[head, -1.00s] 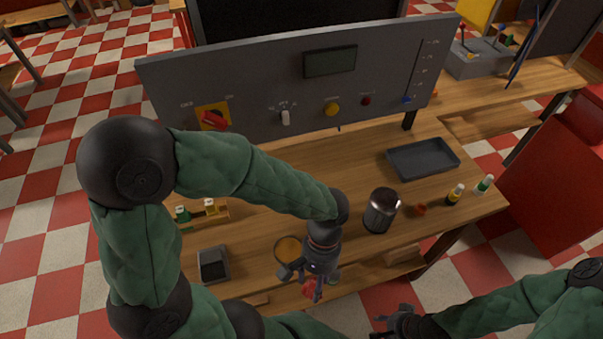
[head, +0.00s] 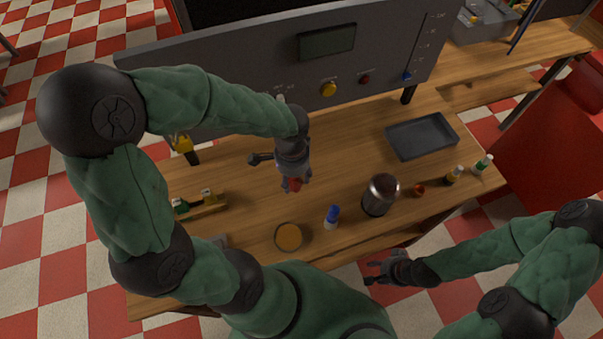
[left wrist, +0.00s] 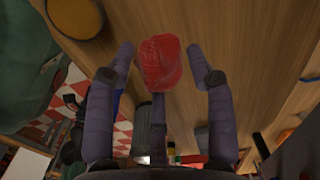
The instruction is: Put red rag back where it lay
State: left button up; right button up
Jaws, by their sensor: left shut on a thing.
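The red rag (head: 295,185) is a small crumpled bundle, mostly hidden under my left gripper in the head view. In the left wrist view the rag (left wrist: 160,62) sits between the fingers at their tips. My left gripper (head: 292,182) is shut on it, over the middle of the wooden table (head: 345,150). I cannot tell whether the rag touches the tabletop. My right gripper (head: 371,272) is empty, its fingers apart, near the table's front edge.
A round amber-topped dish (head: 288,237), blue-capped bottle (head: 332,217) and dark jar (head: 380,195) stand along the front. A grey tray (head: 422,137) and small bottles (head: 484,163) are at the right. The control panel (head: 300,65) bounds the back. Bare wood lies right of my left gripper.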

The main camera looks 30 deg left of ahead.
pick_arm(q)
jog(key=w+f, duration=0.2)
jog(key=w+a+f+b, duration=0.1)
jog(key=w+f, duration=0.1)
jog(key=w+f+b, duration=0.1)
jog(key=w+f, duration=0.1)
jog(key=shift+w+a+f, duration=0.2)
jog(key=shift+w+a, duration=0.05)
jog(key=shift+w, duration=0.05)
jog(key=shift+w+f, duration=0.1)
jog(key=shift+f, duration=0.1)
notch_tip(320, 180, down, 3)
jog(key=shift+f+b, duration=0.1)
jog(key=shift+b, duration=0.45)
jog(key=shift+c, duration=0.5)
jog(key=o, duration=1.4)
notch_tip(320, 180, up, 12)
jog(key=p, duration=0.3)
